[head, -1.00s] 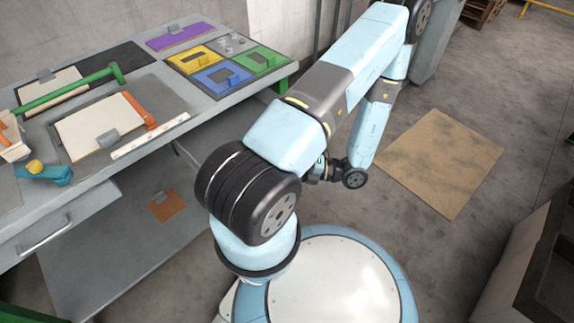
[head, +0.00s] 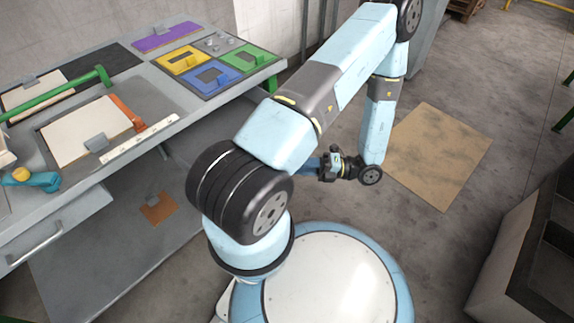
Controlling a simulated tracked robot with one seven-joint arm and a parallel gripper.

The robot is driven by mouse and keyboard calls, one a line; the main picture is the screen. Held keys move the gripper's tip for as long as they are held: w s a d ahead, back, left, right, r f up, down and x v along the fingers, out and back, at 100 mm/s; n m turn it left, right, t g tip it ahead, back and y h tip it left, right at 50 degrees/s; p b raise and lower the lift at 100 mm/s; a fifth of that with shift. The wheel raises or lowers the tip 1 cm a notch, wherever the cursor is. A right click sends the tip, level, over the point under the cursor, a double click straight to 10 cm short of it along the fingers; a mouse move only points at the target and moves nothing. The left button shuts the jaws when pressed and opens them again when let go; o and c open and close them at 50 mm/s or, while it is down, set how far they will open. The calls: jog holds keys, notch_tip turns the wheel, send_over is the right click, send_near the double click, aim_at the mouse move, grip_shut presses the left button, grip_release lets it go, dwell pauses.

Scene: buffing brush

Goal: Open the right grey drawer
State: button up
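A grey drawer (head: 62,228) with a pale bar handle (head: 35,243) sits under the worktable's front edge at the lower left.
The grey worktable (head: 185,100) carries several boards, a green-handled tool (head: 60,95), an orange-handled tool (head: 127,112) and a teal tool (head: 38,180). A dark bin (head: 510,245) stands at the right. A tan mat (head: 440,155) lies on open floor.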

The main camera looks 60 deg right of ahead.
jog(key=v, duration=0.6)
jog(key=shift+s+d, duration=0.1)
dwell(0.5)
